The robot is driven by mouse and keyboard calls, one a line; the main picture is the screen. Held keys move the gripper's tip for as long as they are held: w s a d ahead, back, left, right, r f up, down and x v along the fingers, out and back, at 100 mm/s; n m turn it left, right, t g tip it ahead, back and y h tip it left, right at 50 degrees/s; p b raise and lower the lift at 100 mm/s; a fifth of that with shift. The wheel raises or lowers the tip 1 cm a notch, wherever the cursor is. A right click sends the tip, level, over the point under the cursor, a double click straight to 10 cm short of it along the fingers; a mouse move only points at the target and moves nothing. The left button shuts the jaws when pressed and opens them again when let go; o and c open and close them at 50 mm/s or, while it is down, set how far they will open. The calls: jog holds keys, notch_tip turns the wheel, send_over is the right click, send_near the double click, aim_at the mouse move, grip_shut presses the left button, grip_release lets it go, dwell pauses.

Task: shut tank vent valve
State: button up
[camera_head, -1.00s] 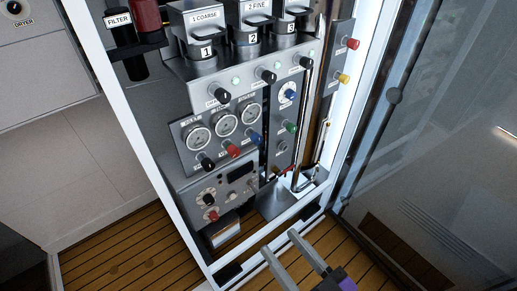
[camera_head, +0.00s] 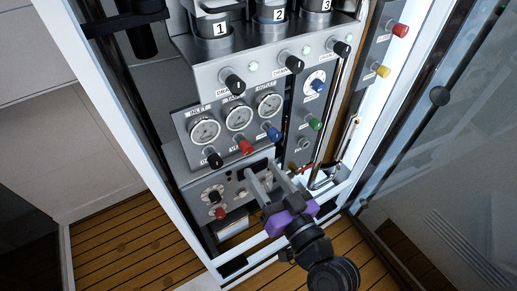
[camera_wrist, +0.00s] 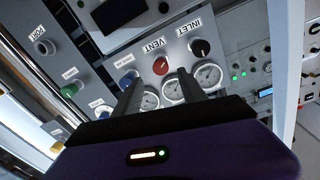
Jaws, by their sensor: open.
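The red vent knob (camera_head: 245,147) sits below the middle gauge on the fill panel, between a black knob and a blue knob. In the wrist view the red knob (camera_wrist: 160,66) lies beside the label VENT, just past and between my fingertips in the picture. My gripper (camera_head: 262,169) is open and empty, below and slightly right of the red knob in the head view. Its two fingers (camera_wrist: 158,82) show apart in the wrist view. I see no contact with the knob. How far the valve is turned cannot be told.
The black inlet knob (camera_wrist: 200,48) and a blue knob (camera_wrist: 128,78) flank the red one; the left finger is close to the blue one in the picture. Gauges (camera_head: 239,117) sit above. A white frame (camera_head: 128,130) and a glass door (camera_head: 440,150) bound the panel.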

aim_at(248, 151)
jog(key=p+x, duration=0.2)
jog(key=x, duration=0.5)
jog(key=shift+w+a, duration=0.2)
jog(key=shift+a, duration=0.05)
jog(key=shift+c, duration=0.2)
grip_shut()
